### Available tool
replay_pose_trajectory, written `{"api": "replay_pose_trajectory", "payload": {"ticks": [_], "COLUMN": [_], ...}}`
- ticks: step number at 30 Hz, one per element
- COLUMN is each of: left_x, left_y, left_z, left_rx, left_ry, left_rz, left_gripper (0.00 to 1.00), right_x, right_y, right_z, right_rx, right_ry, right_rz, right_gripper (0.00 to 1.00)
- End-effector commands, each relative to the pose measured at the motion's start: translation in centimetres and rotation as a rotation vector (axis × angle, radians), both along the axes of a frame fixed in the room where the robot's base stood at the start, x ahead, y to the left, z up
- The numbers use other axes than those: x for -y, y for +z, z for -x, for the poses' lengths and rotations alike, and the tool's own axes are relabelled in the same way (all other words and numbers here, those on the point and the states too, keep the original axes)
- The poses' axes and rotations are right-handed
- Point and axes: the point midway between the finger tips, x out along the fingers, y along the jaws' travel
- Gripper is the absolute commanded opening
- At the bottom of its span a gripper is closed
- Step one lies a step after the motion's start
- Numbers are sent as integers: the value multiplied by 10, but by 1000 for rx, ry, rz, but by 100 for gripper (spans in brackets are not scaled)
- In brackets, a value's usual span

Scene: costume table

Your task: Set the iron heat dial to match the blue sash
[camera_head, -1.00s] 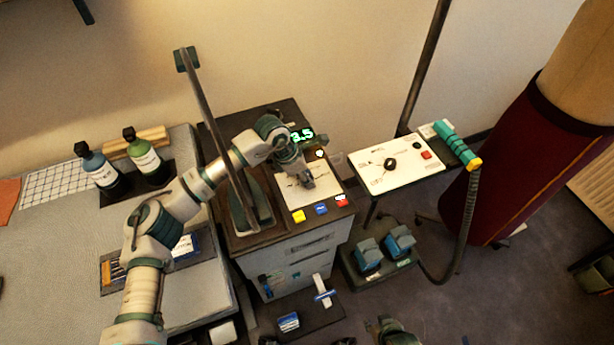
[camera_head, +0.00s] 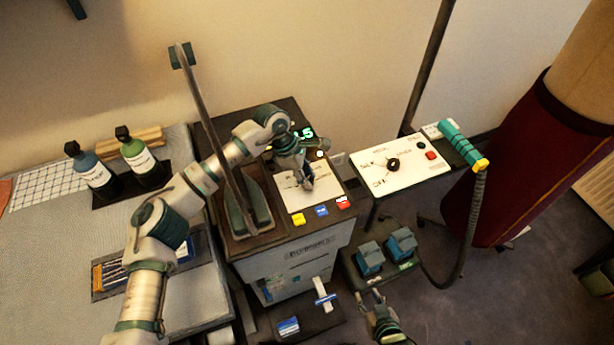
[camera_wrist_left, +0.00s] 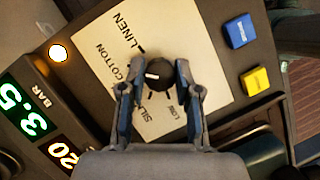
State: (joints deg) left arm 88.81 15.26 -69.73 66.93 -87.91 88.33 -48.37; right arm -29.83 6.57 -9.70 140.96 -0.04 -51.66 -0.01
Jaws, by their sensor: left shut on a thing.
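The iron heat dial (camera_wrist_left: 158,74) is a small black knob with a white mark on a pale panel (camera_wrist_left: 205,45). The panel carries the words LINEN, COTTON, SILK and LOW. In the left wrist view the white mark points left, between COTTON and SILK. My left gripper (camera_wrist_left: 160,82) is shut on the dial, one finger on each side. In the head view my left gripper (camera_head: 306,184) reaches down onto the panel and hides the dial. My right gripper (camera_head: 371,296) is open and empty, low in the head view. I cannot identify the blue sash.
Yellow (camera_head: 298,219), blue (camera_head: 321,211) and red (camera_head: 343,202) buttons line the cabinet's front edge. A lit display (camera_wrist_left: 33,110) reads 3.5 BAR. A white control panel (camera_head: 400,165) with another black knob stands right. Two bottles (camera_head: 143,163) stand left.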

Motion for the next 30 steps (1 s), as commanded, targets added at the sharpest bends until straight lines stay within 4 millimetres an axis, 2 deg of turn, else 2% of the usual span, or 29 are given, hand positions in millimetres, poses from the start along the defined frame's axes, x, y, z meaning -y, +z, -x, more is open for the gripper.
{"api": "replay_pose_trajectory", "payload": {"ticks": [5, 6, 9, 20, 23, 30], "left_x": [-2, -2, -1, -2, -7, -27], "left_y": [-3, -3, -2, 4, 16, 65], "left_z": [0, 0, 0, 0, -2, -6], "left_rx": [-2, -2, -1, 2, 3, 4], "left_ry": [3, 3, 2, 3, 4, 4], "left_rz": [-5, -5, -4, -2, -1, -1], "left_gripper": [0, 35, 57, 57, 57, 57], "right_x": [0, 0, 0, 0, 0, 0], "right_y": [-1, -1, -1, 1, 1, 1], "right_z": [-1, -1, -1, 1, 1, 1], "right_rx": [-2, -3, -3, 1, 1, 1], "right_ry": [0, 0, 0, 0, 0, 1], "right_rz": [0, 1, 1, 0, 0, 1], "right_gripper": [40, 40, 40, 40, 40, 40]}}
